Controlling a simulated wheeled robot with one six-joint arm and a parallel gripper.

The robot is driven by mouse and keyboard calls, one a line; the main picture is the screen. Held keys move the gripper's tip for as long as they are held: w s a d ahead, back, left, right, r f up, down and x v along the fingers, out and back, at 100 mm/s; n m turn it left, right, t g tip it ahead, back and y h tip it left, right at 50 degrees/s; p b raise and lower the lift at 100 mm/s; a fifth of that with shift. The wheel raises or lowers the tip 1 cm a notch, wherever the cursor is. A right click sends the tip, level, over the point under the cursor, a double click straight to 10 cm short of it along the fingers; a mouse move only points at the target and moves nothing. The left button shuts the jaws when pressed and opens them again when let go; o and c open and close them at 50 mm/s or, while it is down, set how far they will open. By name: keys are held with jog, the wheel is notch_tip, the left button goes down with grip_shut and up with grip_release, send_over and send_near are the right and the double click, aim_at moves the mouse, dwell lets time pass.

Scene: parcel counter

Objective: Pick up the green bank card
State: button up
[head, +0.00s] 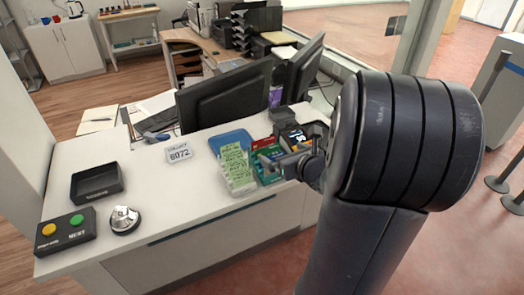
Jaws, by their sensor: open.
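My gripper (275,163) reaches in from the right over the counter, and its jaws are open. A dark green piece (266,153) shows right by the jaws, partly covered by them. It may be the green bank card, but it is too small to tell for sure. I cannot tell whether the jaws touch it. Just left of it are light green slips with writing (234,160) on a pale, compartmented holder (240,185). No object shows clearly between the jaws.
Monitors (225,97) rise behind. A number sign (179,152), black tray (97,183), bell (125,219) and button box (65,235) are left. The counter's middle front is clear.

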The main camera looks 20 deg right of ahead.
aim_at(270, 148)
jog(key=x, duration=0.3)
jog(key=shift+w+f, duration=0.15)
jog(key=shift+w, duration=0.05)
jog(key=shift+p+x, duration=0.5)
jog(key=shift+x, duration=2.05)
jog(key=shift+a+f, duration=0.15)
jog(key=shift+f, duration=0.05)
jog(key=c, duration=1)
